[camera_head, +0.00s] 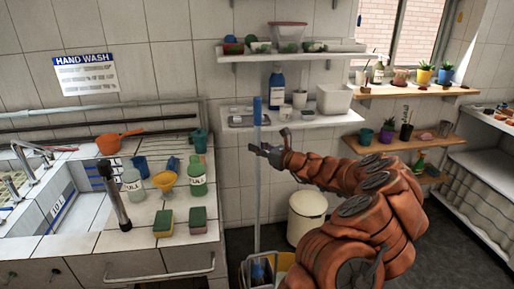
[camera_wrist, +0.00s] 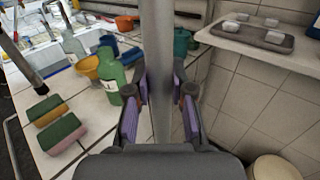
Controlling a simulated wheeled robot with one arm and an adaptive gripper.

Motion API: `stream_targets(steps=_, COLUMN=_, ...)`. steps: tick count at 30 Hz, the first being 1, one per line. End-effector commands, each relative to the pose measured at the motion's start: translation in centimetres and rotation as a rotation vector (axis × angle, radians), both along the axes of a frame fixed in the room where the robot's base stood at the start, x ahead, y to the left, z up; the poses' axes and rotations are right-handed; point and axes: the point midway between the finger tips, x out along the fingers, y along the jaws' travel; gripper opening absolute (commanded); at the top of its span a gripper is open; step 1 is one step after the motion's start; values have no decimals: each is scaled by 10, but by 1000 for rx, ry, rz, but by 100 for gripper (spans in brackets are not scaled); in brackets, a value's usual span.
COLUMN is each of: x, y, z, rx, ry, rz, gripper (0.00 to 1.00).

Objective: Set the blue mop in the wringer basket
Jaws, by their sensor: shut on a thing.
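The blue mop has a long pale handle (camera_head: 257,185) with a blue grip (camera_head: 257,108) at its top. It stands upright in front of the tiled wall. My gripper (camera_head: 262,149) is shut on the handle a little below the blue grip. In the wrist view the grey handle (camera_wrist: 157,70) passes between the purple-padded fingers. The yellow wringer bucket (camera_head: 284,262) is at the bottom of the head view, partly behind my arm. Something blue (camera_head: 262,270) shows at the handle's lower end, at the bucket; I cannot tell how far it sits in the basket.
A tiled counter at left holds green bottles (camera_head: 197,178), a yellow funnel (camera_head: 165,181) and sponges (camera_head: 163,222). A wall shelf (camera_head: 300,119) is behind the handle. A white bin (camera_head: 306,215) stands behind my arm. Dark floor shows at right.

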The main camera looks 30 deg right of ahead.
Motion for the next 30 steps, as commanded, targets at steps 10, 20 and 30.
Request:
stream_targets(steps=10, x=0, y=0, z=-2, rx=0, ry=0, rz=0, gripper=35)
stream_targets(steps=20, x=0, y=0, z=-2, rx=0, ry=1, rz=0, gripper=47)
stream_targets(steps=30, x=-16, y=-7, z=-1, rx=2, ry=1, rz=-3, gripper=47)
